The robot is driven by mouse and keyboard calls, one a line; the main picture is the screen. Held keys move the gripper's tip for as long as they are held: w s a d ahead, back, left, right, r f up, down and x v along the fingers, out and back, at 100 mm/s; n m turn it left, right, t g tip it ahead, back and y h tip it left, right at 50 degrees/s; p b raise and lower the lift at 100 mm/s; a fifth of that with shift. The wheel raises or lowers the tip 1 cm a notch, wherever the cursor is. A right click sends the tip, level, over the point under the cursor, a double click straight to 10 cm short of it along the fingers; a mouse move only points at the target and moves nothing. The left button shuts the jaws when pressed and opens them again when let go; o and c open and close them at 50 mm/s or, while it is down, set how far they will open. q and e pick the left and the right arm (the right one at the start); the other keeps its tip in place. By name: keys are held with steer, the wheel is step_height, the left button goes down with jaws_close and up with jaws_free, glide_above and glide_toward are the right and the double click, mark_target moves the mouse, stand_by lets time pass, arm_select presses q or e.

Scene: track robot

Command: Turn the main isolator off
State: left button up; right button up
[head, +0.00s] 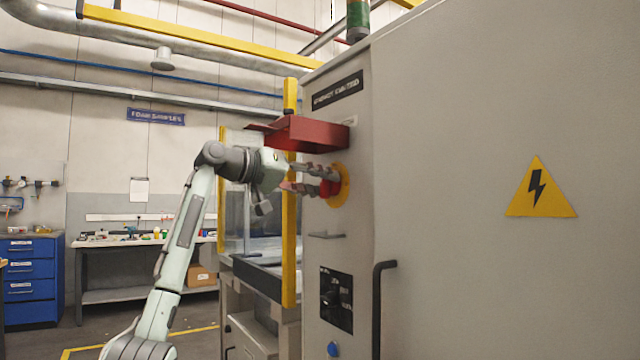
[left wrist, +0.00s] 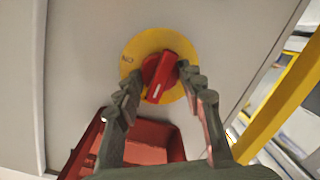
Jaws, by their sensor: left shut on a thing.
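The main isolator is a red rotary handle (left wrist: 160,76) on a round yellow plate (left wrist: 150,45), mounted on the grey cabinet's narrow face. In the head view the yellow plate (head: 341,186) shows at the upper part of that face, with the handle (head: 328,188) partly hidden by my fingers. My left gripper (head: 313,178) reaches it from the left, its fingers on either side of the handle. In the left wrist view my left gripper (left wrist: 162,82) is shut on the handle, whose white mark slants. My right gripper is not in view.
A yellow post (head: 290,240) stands beside the cabinet (head: 450,250).

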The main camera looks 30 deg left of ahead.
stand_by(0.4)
arm_select(q)
steer(key=o, duration=1.2)
steer(key=shift+c, duration=0.2)
steer(key=v, duration=1.2)
